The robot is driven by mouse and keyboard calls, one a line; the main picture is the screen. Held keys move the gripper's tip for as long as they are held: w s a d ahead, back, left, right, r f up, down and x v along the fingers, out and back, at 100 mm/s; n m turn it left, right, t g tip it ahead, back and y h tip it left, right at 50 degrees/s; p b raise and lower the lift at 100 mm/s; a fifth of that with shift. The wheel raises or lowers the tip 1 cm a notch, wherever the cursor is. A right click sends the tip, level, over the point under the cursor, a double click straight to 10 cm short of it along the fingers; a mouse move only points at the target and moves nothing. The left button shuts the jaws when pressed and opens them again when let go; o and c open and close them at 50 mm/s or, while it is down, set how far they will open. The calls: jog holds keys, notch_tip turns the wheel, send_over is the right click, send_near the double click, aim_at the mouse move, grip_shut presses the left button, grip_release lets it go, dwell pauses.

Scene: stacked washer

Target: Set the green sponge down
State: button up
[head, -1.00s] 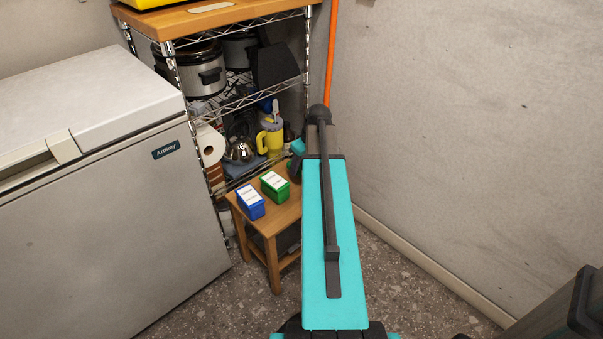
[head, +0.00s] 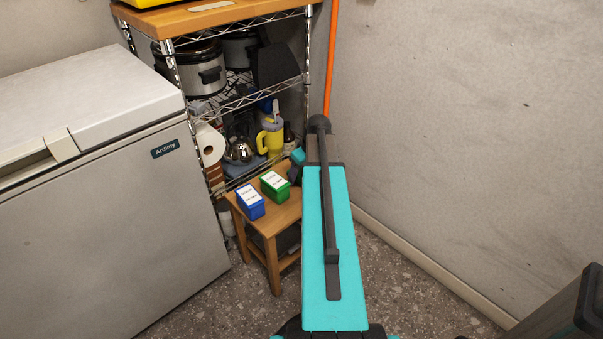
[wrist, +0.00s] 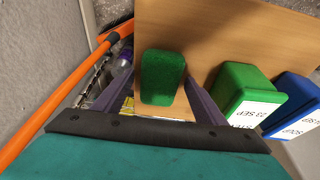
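The green sponge (wrist: 162,77) is a dark green block in the wrist view, over the wooden top of a small table (wrist: 205,35). It lies between the two fingers of my gripper (wrist: 160,82). A narrow gap shows between the left finger and the sponge; the right fingertip is close to its edge. The fingers look parted, not pressed on it. The sponge appears to rest on the tabletop, but its underside is hidden. In the head view my arm covers the sponge and most of the gripper, at the right side of the table (head: 262,222).
A green box (head: 274,186) and a blue box (head: 250,202) with white labels stand on the table, left of my gripper. A wire shelf (head: 240,100) stands behind, a white chest freezer (head: 100,210) at left. An orange pole (head: 331,60) leans near the wall.

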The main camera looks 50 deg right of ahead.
jog(key=shift+r, duration=0.1)
jog(key=p+v, duration=0.3)
jog(key=v, duration=0.9)
dwell(0.9)
